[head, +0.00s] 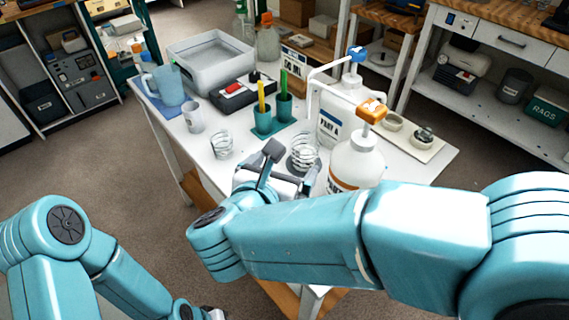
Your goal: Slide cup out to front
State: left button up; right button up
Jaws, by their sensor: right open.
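A clear ribbed cup (304,147) stands upright on the white table, just left of the white bottles. My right gripper (292,167) is open at the near side of this cup, with its dark fingers spread and nothing seen between them. I cannot tell whether a finger touches the cup, whose lower part is partly hidden by the gripper. A second clear cup (221,146) stands further left, near the table's left edge. My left gripper (213,313) barely shows at the bottom edge, low and away from the table; its jaws cannot be made out.
White pump bottles, one with an orange top (356,165), one with a blue top (338,112), stand close right of the cup. Behind are green holders with sticks (263,122), a red-black box (238,94) and a grey tray (211,62). A white mug (193,117) stands left.

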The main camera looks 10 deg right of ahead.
aim_at(309, 135)
jog(key=x, duration=1.6)
jog(key=shift+w+f, duration=0.15)
jog(key=c, duration=1)
